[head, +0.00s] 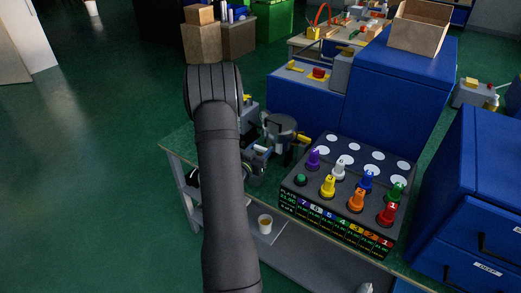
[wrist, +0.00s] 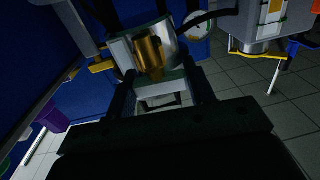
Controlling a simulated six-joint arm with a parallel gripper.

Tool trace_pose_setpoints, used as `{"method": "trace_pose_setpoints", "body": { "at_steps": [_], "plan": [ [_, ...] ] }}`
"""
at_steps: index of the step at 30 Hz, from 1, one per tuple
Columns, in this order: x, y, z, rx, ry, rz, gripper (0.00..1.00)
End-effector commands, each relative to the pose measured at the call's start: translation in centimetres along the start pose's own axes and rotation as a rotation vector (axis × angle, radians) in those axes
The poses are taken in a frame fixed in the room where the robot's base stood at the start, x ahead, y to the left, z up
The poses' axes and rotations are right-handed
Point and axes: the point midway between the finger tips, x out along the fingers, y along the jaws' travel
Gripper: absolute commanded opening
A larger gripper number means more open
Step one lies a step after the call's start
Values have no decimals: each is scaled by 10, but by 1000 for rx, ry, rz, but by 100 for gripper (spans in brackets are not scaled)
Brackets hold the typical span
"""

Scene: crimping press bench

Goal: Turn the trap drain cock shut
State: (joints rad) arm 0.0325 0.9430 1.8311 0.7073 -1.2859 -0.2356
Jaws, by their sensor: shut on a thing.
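In the wrist view my gripper (wrist: 161,84) has its two dark fingers on either side of a brass fitting, which I take for the trap drain cock (wrist: 149,56). The fingers are shut on it; the exact contact and the cock's angle are hard to see in the dark. A round metal body, seemingly the trap (wrist: 170,45), stands behind the brass part. In the head view my own arm covers the gripper and the cock. Metal machinery (head: 280,127) shows just right of the arm on the bench.
A round gauge (wrist: 196,25) is close behind the trap, and a grey housing with a yellow edge (wrist: 258,42) is at right. Green floor is open at left.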

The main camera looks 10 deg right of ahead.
Motion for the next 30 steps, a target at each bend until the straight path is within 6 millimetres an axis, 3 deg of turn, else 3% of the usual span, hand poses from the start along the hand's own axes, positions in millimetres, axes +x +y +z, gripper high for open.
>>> {"method": "trace_pose_setpoints", "body": {
  "at_steps": [16, 17, 20, 30],
  "plan": [
    [0, 0, -1, 0, 2, 96, 26],
    [0, 0, -1, 0, 2, 96, 51],
    [0, 0, -1, 0, 2, 95, 71],
    [-3, -1, 0, 0, 0, 94, 71]
  ]
}}
